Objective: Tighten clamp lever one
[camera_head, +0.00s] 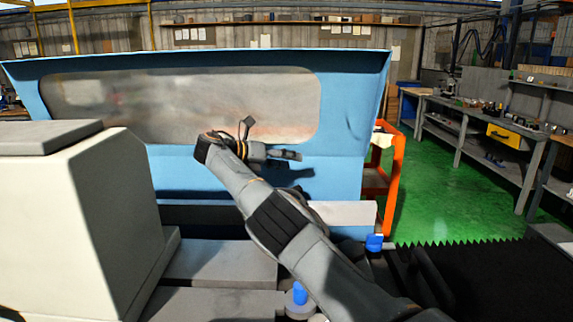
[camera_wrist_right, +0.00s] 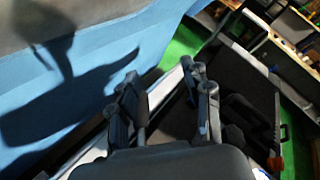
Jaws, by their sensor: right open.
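My right arm reaches in from the lower right of the head view. Its gripper (camera_head: 290,155) is in front of the blue machine panel, pointing right. In the right wrist view the gripper (camera_wrist_right: 165,82) has its two fingers apart, with nothing held between them. Two blue-topped knobs show in the head view: a near one (camera_head: 300,293) beside my forearm and a far one (camera_head: 375,243) near the machine's right end. I cannot tell which part is clamp lever one. My left gripper is not in view.
The blue machine cover (camera_head: 345,120) with its cloudy window (camera_head: 110,100) stands behind my gripper. A pale machine housing (camera_head: 90,225) fills the left. An orange cart (camera_head: 394,190) stands behind the machine's right end. Green floor (camera_head: 450,205) is clear before the workbench (camera_head: 480,120).

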